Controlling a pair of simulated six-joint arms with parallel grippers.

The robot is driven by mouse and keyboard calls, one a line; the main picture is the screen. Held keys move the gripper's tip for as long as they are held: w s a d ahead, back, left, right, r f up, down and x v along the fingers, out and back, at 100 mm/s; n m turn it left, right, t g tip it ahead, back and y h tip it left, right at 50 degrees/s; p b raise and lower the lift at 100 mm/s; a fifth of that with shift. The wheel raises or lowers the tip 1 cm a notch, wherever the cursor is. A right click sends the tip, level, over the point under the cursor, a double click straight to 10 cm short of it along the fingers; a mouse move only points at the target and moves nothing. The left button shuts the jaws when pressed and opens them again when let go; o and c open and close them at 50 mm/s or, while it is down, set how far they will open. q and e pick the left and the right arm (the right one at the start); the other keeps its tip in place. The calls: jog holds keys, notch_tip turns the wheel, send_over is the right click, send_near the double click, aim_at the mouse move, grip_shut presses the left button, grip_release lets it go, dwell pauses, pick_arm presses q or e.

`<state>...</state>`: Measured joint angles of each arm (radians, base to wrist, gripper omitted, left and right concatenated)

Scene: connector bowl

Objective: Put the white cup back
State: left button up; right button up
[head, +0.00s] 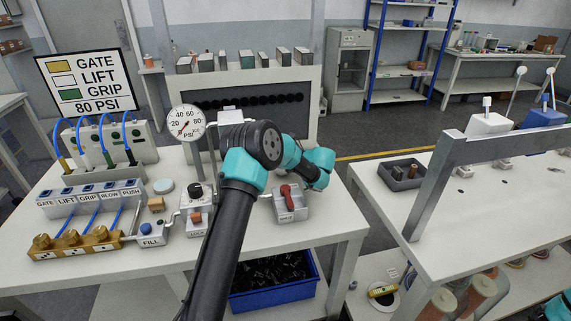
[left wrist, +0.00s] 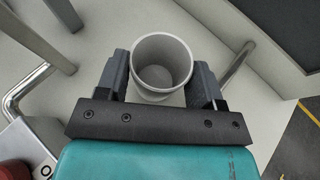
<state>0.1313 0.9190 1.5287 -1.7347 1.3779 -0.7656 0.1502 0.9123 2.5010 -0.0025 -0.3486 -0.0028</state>
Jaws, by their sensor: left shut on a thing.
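The white cup (left wrist: 163,64) is seen from above in the left wrist view, open side towards the camera, and its inside looks empty. My left gripper (left wrist: 160,78) is shut on the cup, with one dark finger on each side of its wall. In the head view my teal left wrist reaches over the back right of the bench, and the fingers and cup are hidden or cannot be made out. Whether the cup's base touches the surface below is unclear. My right gripper is in neither view.
The left bench (head: 335,222) carries a red-handled valve box (head: 291,204), a pressure gauge (head: 186,123) and labelled button blocks. Bent metal bars (left wrist: 27,90) stand close to the gripper. A blue bin (head: 275,291) lies below. A second table (head: 445,215) stands right, across a gap.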

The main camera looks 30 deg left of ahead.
pick_arm(q)
jog(key=shift+f, duration=0.75)
jog(key=shift+f, duration=0.1)
jog(key=o, duration=1)
jog(key=shift+o, duration=0.2)
jog(key=v, duration=1.2)
jog(key=shift+s, duration=0.1)
